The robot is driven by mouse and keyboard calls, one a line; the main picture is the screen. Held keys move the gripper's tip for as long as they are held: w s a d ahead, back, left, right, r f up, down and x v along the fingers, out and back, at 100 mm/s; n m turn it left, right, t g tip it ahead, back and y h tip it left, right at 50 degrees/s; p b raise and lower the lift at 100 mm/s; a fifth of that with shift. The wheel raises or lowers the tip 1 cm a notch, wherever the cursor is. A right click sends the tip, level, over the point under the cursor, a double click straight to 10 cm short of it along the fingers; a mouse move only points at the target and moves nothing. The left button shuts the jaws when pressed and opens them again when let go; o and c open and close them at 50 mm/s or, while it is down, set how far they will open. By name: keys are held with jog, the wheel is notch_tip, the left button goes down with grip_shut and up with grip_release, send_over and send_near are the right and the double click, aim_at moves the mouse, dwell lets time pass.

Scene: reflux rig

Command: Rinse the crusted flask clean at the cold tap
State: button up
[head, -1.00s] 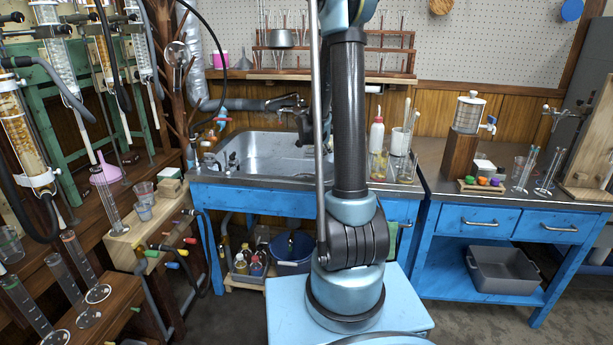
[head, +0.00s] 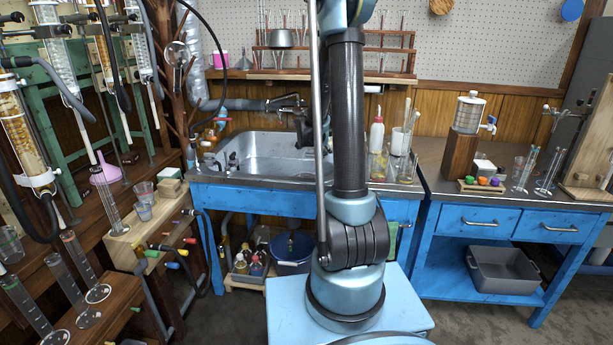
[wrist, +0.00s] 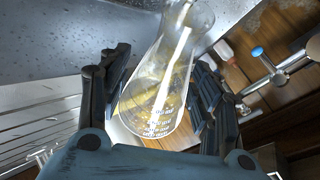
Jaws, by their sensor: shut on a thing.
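The flask (wrist: 160,88) is a clear conical glass with white graduation marks and a yellowish-brown tint on its wall. It lies tilted between the fingers of my gripper (wrist: 158,98), which is shut on it. A tap with a blue cap (wrist: 258,52) is at the right of the wrist view, apart from the flask. In the head view my arm hides the flask and most of my gripper, over the right part of the metal sink (head: 262,150).
Red-handled valve fittings (head: 222,119) stand at the sink's left back corner. A glassware shelf (head: 300,75) hangs above.

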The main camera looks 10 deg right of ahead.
jog(key=shift+a+f+n+t+h, duration=0.15)
jog(key=shift+a+n+t+h, duration=0.2)
jog(key=shift+h, duration=0.45)
dwell(2.5)
jog(key=shift+s+a+r+n+h, duration=0.1)
jog(key=shift+r+n+h, duration=0.15)
jog(key=shift+r+h, duration=0.05)
dwell(1.0)
jog(key=shift+d+f+y, duration=0.25)
jog(key=shift+d+y, duration=0.05)
jog(key=shift+y, duration=0.1)
jog(key=shift+d+r+m+y, duration=0.1)
jog(key=shift+m+y, duration=0.4)
jog(key=shift+y, duration=0.1)
jog(key=shift+d, duration=0.1)
